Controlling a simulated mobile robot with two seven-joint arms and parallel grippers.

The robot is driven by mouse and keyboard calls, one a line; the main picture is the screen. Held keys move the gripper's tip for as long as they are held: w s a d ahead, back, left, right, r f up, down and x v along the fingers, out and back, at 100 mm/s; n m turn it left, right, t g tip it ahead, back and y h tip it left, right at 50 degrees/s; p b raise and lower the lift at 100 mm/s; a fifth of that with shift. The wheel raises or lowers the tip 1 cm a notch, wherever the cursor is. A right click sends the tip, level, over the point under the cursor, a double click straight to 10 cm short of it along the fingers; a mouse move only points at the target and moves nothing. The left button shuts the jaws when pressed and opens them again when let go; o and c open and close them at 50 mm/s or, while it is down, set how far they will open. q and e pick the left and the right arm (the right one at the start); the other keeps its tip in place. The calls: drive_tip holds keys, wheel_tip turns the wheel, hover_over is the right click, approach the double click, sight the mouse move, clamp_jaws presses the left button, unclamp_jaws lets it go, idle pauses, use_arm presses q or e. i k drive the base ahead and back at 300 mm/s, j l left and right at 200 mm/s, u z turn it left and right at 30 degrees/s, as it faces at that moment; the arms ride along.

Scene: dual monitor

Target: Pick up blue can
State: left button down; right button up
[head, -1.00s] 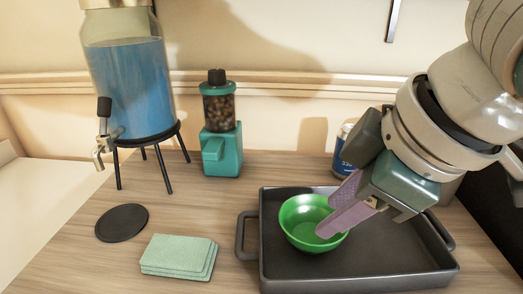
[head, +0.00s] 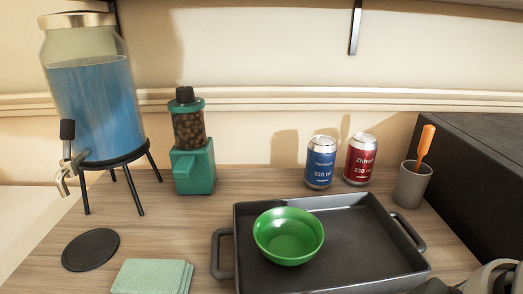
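The blue can (head: 320,162) stands upright on the wooden counter behind the dark tray, near the wall. A red can (head: 360,159) stands upright just to its right. My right arm shows only at the bottom right corner, with a dark part of its gripper (head: 432,287) at the frame's lower edge. Its fingertips are out of the frame, so its opening is hidden. It is well in front of the blue can and to its right. My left gripper is not in view.
The dark tray (head: 375,262) with a green bowl (head: 288,237) inside lies in front of the cans. A grey cup (head: 411,186) with an orange-handled utensil stands right of them, beside a black box (head: 480,175). A teal grinder (head: 192,165) and drink dispenser (head: 97,110) stand left.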

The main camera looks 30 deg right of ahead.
sight(321, 149)
drive_tip(key=z, duration=1.3)
